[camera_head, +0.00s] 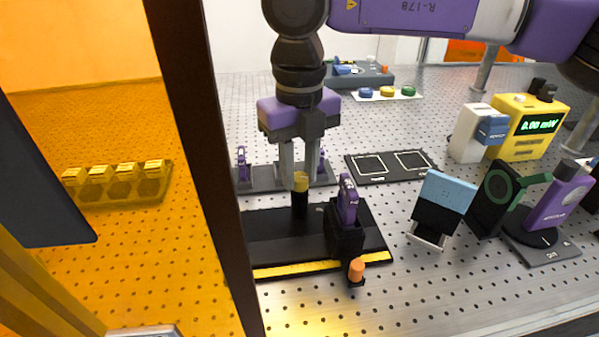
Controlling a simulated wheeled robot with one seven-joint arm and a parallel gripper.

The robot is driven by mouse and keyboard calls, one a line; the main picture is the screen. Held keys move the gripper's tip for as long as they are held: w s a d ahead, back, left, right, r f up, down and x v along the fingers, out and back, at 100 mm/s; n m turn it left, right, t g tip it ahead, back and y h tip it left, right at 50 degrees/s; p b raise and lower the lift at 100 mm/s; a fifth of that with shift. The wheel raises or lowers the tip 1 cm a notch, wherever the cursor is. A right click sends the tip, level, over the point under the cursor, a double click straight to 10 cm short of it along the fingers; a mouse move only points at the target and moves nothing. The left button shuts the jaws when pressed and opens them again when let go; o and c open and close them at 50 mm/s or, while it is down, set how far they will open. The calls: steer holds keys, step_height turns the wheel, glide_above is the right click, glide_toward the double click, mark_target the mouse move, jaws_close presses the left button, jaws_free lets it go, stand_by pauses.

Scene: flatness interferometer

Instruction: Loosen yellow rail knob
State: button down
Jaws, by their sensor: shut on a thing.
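The yellow rail knob (300,181) sits on top of a short black post (300,205). The post stands on a black rail base (275,232) with a yellow strip along its front edge. My gripper (299,178) points straight down from above, with its grey fingers around the knob. It is shut on the knob; the fingers hide part of the knob's sides. Whether the knob has turned cannot be told.
A black mount with a purple clip (347,205) stands right beside the post. An orange knob (356,268) is in front of it. A light-blue panel (446,192) and a green-ringed black mount (497,192) stand at right. An orange enclosure window with a dark frame (205,150) is at left.

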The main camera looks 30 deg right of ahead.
mark_target(300, 177)
steer(key=n, duration=0.4)
steer(key=shift+n, duration=0.4)
stand_by(0.4)
steer(key=c, duration=1.1)
jaws_free()
step_height(300, 177, up, 8)
steer(key=shift+f, duration=0.1)
